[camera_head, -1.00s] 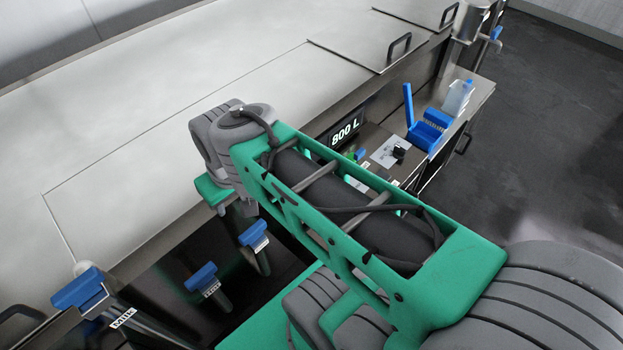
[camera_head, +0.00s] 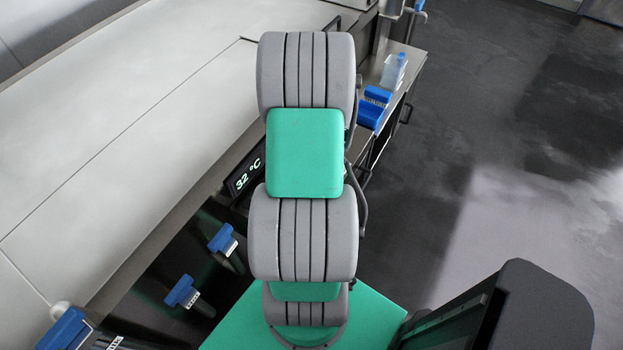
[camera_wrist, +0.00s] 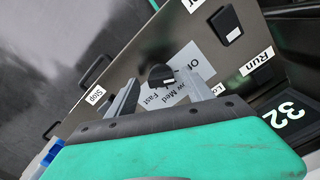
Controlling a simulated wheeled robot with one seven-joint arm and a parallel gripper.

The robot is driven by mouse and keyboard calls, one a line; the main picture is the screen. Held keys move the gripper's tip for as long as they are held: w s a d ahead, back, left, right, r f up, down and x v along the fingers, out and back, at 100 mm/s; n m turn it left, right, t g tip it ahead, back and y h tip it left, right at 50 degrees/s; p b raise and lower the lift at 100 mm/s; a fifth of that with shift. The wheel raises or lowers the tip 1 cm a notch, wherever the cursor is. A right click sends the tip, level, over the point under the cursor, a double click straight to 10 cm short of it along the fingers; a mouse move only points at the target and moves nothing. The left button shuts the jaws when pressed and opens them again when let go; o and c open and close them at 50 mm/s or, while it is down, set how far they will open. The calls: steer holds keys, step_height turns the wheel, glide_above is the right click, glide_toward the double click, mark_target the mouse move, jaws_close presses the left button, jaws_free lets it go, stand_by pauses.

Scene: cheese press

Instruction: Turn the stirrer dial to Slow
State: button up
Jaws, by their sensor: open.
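The stirrer dial (camera_wrist: 159,75) is a small black knob on a white label plate (camera_wrist: 185,66) in the wrist view. I cannot tell which word the knob points to. My gripper (camera_wrist: 166,78) is open, with one grey finger on each side of the dial in the picture. I cannot tell whether the fingers touch it or how far off they are. In the head view my arm hides the dial and the gripper.
A black switch (camera_wrist: 226,22) and labels "Run" (camera_wrist: 257,61) and "Stop" (camera_wrist: 94,96) share the panel. A display (camera_head: 245,177) reads 32 °C. Blue-handled valves (camera_head: 222,239) stand in front of the vat (camera_head: 130,120). A blue holder (camera_head: 373,108) and bottle (camera_head: 393,70) sit on the right shelf.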

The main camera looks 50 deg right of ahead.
steer(key=shift+f, duration=0.5)
jaws_close()
stand_by(0.3)
